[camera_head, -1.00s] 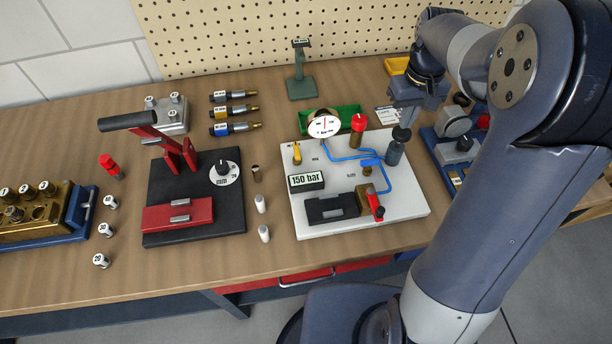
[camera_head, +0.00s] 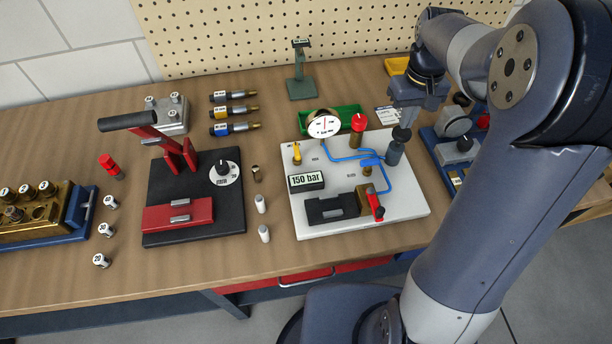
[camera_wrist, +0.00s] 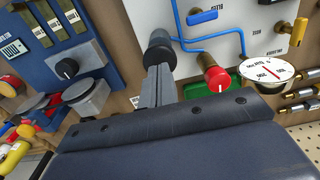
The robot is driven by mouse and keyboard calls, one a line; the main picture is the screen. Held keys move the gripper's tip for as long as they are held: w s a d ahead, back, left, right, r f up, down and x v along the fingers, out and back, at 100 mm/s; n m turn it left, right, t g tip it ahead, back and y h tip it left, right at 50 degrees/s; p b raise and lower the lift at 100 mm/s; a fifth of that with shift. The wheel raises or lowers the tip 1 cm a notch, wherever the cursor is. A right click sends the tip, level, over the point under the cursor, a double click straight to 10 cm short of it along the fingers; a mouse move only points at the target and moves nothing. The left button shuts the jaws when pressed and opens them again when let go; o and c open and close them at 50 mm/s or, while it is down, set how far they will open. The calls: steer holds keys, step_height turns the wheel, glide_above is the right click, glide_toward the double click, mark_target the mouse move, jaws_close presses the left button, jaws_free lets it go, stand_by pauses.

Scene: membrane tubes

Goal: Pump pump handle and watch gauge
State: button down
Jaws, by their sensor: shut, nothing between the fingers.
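The pump (camera_head: 395,153) is a dark grey upright cylinder at the back right of the white panel (camera_head: 330,222), with a dark knob-like handle (camera_head: 401,134) on top. My gripper (camera_head: 404,122) is shut and empty, pointing down just above the handle. In the wrist view the closed fingers (camera_wrist: 160,72) reach toward the dark handle (camera_wrist: 158,42); whether they touch it I cannot tell. The round white gauge (camera_head: 323,126) has a red needle standing close to upright; it also shows in the wrist view (camera_wrist: 266,70). Its scale is too small to read.
The panel also carries a red-topped knob (camera_head: 358,124), blue tubing, a "150 bar" plate (camera_head: 306,181) and a red lever (camera_head: 376,207). A black-and-red press (camera_head: 190,215) stands left. A blue fixture (camera_head: 440,152) stands close on the right. A green tray (camera_head: 345,114) lies behind.

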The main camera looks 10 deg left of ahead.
mark_target(403, 131)
steer(key=shift+f, duration=0.15)
steer(key=shift+f+b, duration=1.5)
steer(key=shift+f, duration=0.7)
steer(key=shift+r, duration=0.1)
step_height(403, 131, up, 7)
steer(key=p, duration=0.6)
